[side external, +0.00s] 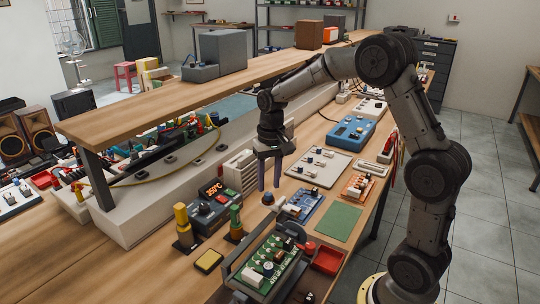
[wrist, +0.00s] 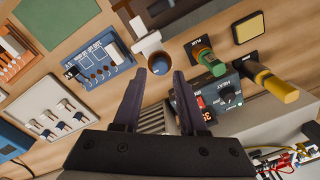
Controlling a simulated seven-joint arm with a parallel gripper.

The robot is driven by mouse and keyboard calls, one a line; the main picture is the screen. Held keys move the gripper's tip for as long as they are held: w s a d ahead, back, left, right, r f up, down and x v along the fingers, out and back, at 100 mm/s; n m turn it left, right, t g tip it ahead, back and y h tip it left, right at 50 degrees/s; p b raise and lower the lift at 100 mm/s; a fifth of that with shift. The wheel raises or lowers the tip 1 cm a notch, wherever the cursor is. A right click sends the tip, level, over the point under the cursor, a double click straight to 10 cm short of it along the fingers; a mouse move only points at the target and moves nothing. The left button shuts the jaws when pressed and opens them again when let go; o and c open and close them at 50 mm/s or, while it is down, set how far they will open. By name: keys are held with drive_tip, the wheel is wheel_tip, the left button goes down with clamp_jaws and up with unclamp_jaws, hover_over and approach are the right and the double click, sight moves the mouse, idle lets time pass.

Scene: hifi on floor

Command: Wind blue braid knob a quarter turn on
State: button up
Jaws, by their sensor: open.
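A small round blue knob (side external: 268,198) stands near the middle of the bench, just below my gripper (side external: 270,187). The fingers appear to be a little above the knob, and I see no contact. Any mark showing the knob's turn is too small to make out.
A blue circuit board (side external: 302,207) lies right of the knob. A green-handled post (side external: 236,220), a yellow-handled post (side external: 182,225) and a dark station with a red display (side external: 213,203) stand to its left. A wooden shelf (side external: 160,104) runs behind my arm.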

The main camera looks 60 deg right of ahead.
sight(270, 193)
wheel_tip(270, 193, up, 11)
drive_tip(key=shift+s+d, duration=0.15)
drive_tip(key=shift+d, duration=0.05)
idle(0.3)
drive_tip(key=s+a+r+n+t, duration=0.3)
drive_tip(key=s+a+r, duration=0.5)
drive_tip(key=s, duration=0.4)
drive_tip(key=s+a+f+n+t, duration=0.2)
drive_tip(key=s+f+n, duration=0.1)
drive_tip(key=s+f, duration=0.6)
drive_tip(key=shift+s+a+n, duration=0.3)
drive_tip(key=shift+s+n, duration=0.1)
drive_tip(key=shift+s, duration=0.3)
